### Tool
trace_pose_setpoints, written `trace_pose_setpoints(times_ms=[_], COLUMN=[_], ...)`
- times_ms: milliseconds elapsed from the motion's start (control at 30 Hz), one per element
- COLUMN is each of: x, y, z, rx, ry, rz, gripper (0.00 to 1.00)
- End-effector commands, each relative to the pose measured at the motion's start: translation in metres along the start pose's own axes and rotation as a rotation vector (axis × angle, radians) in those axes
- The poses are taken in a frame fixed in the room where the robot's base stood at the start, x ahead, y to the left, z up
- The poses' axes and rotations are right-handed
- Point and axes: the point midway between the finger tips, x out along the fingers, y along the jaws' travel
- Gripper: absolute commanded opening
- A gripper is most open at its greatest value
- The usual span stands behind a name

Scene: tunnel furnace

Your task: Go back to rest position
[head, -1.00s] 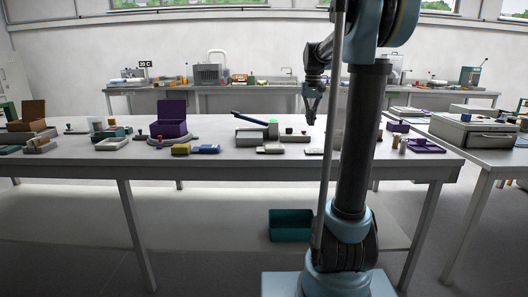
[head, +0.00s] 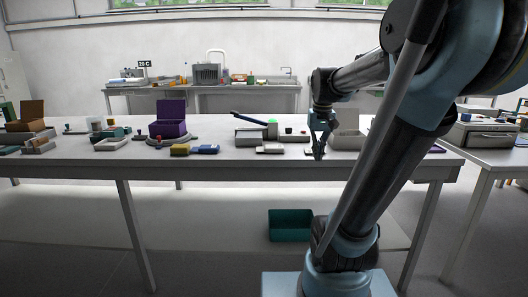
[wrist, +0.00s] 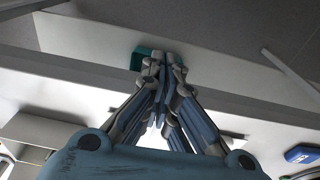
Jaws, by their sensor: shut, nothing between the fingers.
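My gripper (head: 319,150) points downward at the front part of the long table (head: 240,165), left of a light grey open box (head: 346,140). In the wrist view my gripper (wrist: 162,60) has its fingers close together at the tips, with nothing between them. It is shut and empty. My arm leans to the right in the head view and hides part of the table's right end.
A purple open box (head: 170,128), a yellow block (head: 180,149) and a blue block (head: 206,149) are on the table. A teal bin (head: 291,224) is below it. A side table with a grey case (head: 482,135) stands right. A back bench (head: 215,98) holds equipment.

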Motion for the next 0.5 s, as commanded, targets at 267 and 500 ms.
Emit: trace_pose_setpoints(times_ms=[267,500], x=[0.048,0.098], y=[-0.001,-0.002], z=[0.075,0.132], rx=[-0.004,-0.008], ry=[0.038,0.071], rz=[0.001,0.002], gripper=[0.0,0.0])
